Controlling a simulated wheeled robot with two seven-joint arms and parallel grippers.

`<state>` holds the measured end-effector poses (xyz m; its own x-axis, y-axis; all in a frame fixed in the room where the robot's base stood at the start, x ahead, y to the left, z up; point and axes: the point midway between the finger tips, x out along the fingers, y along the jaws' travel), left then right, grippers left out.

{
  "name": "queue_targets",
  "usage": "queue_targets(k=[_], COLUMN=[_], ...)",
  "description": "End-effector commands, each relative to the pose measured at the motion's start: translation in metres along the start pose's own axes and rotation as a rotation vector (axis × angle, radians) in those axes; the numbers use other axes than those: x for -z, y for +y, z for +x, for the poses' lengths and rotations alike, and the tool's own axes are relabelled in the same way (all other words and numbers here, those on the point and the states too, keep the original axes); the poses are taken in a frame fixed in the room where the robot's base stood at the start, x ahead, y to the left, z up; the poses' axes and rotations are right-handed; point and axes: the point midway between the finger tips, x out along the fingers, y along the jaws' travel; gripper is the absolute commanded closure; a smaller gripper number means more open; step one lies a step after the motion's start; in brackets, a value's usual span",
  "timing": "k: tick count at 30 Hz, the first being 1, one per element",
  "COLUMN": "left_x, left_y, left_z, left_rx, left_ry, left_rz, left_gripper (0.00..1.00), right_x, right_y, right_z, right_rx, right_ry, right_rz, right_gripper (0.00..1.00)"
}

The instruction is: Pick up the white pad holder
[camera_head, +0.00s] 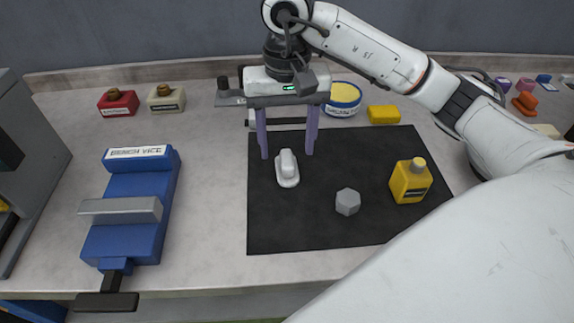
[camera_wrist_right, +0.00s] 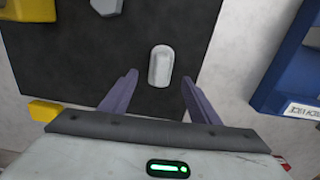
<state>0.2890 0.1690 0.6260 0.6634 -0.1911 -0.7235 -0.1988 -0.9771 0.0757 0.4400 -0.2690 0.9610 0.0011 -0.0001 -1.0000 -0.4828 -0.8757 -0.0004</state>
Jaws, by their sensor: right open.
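The white pad holder (camera_head: 287,171) is a small rounded white piece with a raised grip, lying on the black mat (camera_head: 270,225) near its left side. In the right wrist view the pad holder (camera_wrist_right: 161,66) lies ahead of the fingertips, roughly midway between them. My right gripper (camera_head: 288,155) is open, its two purple fingers pointing down just behind the pad holder. The fingers also show in the right wrist view (camera_wrist_right: 160,85), with nothing between them. I cannot see any contact with the pad holder. My left gripper is not in view.
A grey hexagonal piece (camera_head: 347,202) and a yellow bottle (camera_head: 410,181) stand on the mat to the right. A blue bench vice (camera_head: 130,215) stands left. The mat's front left is clear.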

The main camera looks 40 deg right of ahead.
Motion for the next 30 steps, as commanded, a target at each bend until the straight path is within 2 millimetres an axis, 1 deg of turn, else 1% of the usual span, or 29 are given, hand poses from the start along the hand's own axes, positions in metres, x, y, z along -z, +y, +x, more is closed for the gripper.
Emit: queue_targets(k=[1, 4, 7, 10, 16, 17, 24, 25, 30], left_x=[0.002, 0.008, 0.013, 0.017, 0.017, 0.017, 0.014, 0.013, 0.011], left_y=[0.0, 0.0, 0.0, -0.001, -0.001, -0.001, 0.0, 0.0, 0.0], left_z=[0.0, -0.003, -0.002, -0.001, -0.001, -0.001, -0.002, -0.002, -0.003], left_rx=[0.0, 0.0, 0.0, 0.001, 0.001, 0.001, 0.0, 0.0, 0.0], left_ry=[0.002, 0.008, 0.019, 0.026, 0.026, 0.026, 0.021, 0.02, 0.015], left_rz=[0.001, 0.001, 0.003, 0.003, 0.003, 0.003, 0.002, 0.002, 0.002], left_gripper=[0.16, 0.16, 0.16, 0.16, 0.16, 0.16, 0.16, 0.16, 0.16], right_x=[-0.003, -0.006, -0.005, -0.004, -0.004, -0.004, -0.004, -0.004, -0.004], right_y=[0.0, 0.001, 0.0, 0.0, 0.0, 0.0, 0.0, 0.0, 0.0], right_z=[0.008, 0.022, 0.035, 0.04, 0.041, 0.041, 0.041, 0.041, 0.04], right_rx=[-0.002, -0.003, -0.002, -0.001, 0.0, 0.0, 0.0, 0.0, 0.0], right_ry=[-0.006, -0.006, -0.004, -0.001, 0.0, 0.0, 0.0, 0.0, 0.0], right_rz=[-0.002, -0.002, -0.001, 0.0, 0.0, 0.0, 0.0, 0.0, 0.0], right_gripper=[0.44, 0.44, 0.44, 0.44, 0.44, 0.45, 0.86, 0.88, 0.89])
